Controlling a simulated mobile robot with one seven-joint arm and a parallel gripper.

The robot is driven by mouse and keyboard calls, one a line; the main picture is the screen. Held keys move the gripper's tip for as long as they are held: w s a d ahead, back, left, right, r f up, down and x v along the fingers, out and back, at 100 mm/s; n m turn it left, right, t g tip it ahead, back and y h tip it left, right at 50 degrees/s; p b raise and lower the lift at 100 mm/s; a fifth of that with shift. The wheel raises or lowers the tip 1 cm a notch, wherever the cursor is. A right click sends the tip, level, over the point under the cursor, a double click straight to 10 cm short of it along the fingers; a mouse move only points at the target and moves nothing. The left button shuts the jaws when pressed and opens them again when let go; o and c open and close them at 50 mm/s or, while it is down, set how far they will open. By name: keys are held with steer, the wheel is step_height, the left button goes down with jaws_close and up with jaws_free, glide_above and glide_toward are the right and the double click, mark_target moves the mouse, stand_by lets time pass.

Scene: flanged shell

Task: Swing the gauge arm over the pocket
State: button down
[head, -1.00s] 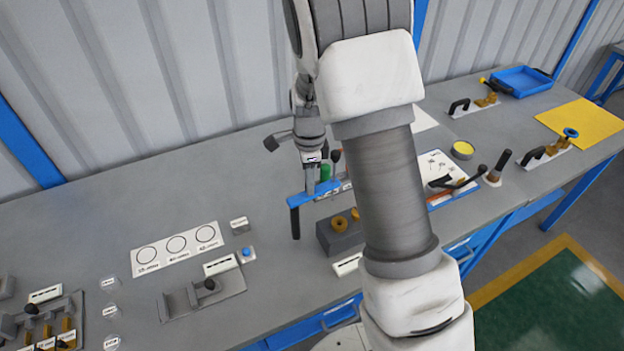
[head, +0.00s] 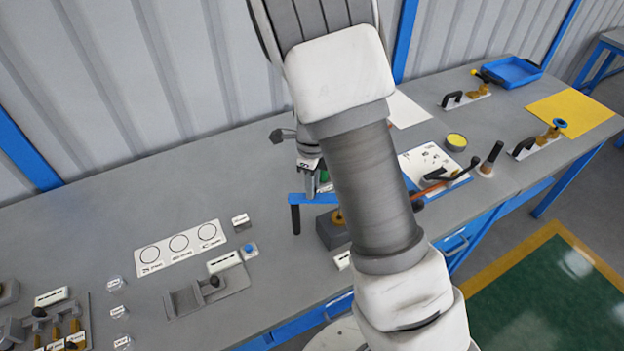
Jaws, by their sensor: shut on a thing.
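The gauge arm (head: 303,198) appears to be the blue bar with a black post hanging from its left end, near the middle of the bench. My gripper (head: 311,186) points down at this bar and is shut on it; the fingertips are small and partly covered. My own arm hides the bar's right part. A dark grey block (head: 328,234) with a brass piece (head: 337,217) sits just in front of the bar, its right side behind my arm. I cannot make out the pocket for certain.
A white three-circle card (head: 180,247) and a grey latch fixture (head: 205,295) lie to the left. Right of my arm are a white sheet (head: 428,160), a dark lever (head: 455,177) and a yellow round tin (head: 455,142). The back left bench is clear.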

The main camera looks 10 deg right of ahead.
steer(key=shift+s+m, duration=0.1)
steer(key=shift+m, duration=0.4)
steer(key=c, duration=0.7)
jaws_free()
step_height(320, 180, up, 18)
steer(key=shift+f, duration=0.25)
steer(key=shift+s, duration=0.15)
